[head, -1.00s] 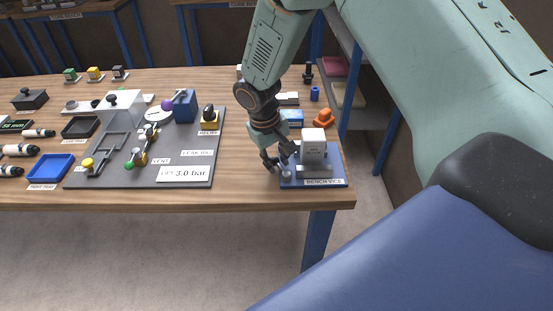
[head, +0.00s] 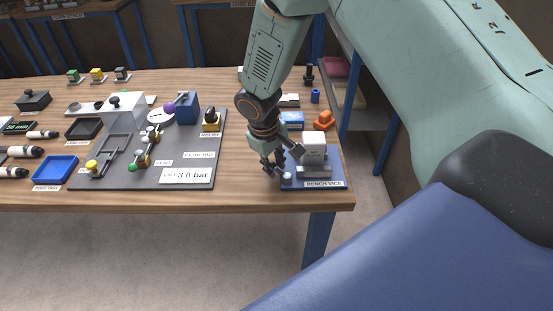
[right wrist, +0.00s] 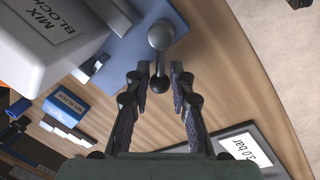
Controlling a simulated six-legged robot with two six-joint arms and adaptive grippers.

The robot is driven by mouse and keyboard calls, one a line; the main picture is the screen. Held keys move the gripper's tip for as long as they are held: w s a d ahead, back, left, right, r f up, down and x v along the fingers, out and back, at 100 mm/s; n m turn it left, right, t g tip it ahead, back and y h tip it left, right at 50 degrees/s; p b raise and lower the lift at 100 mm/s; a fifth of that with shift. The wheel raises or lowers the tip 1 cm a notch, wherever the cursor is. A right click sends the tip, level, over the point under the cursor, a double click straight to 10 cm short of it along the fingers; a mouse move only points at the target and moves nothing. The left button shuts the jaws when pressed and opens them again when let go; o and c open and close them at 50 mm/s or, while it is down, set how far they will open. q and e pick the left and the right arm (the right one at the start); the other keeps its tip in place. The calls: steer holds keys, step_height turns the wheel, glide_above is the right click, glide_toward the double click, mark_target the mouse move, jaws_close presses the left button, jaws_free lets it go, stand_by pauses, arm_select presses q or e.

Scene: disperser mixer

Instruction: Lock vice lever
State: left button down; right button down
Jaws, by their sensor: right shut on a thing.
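The bench vice has a blue base (head: 330,184) at the front right corner of the bench. A pale block (head: 314,149), labelled MIX BLOCK in the right wrist view (right wrist: 45,35), sits in it. The vice lever (right wrist: 159,60) shows a grey ball at its pivot end and a dark knob (right wrist: 159,84) at its other end. My right gripper (head: 279,174) is at the left side of the vice. In the right wrist view its two fingers (right wrist: 161,75) are on either side of the knob, shut on the lever. My left gripper is not in view.
A grey panel (head: 200,172) with valves and a 3.0 bar label lies to the left. Behind the vice are an orange part (head: 324,121) and a blue box (head: 291,119). Bare wood (head: 240,165) lies between panel and vice.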

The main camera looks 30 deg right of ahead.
steer(key=shift+s+a+n+p, duration=0.2)
steer(key=shift+a+n+p, duration=0.1)
steer(key=shift+n, duration=0.7)
steer(key=n, duration=0.2)
steer(key=shift+s+a+n+t, duration=0.25)
steer(key=shift+a+n+t, duration=0.05)
steer(key=shift+a+t, duration=0.1)
steer(key=shift+s+a+n+t+y, duration=0.1)
steer(key=shift+s+a+n+y, duration=0.1)
steer(key=shift+n, duration=0.55)
steer(key=shift+s+a+n+t+y, duration=0.15)
steer(key=shift+s+n, duration=0.1)
steer(key=shift+n, duration=0.45)
steer(key=shift+s+a+n+t+y, duration=0.1)
steer(key=shift+s+n+y, duration=0.1)
steer(key=shift+n, duration=0.55)
steer(key=c, duration=1.2)
jaws_free()
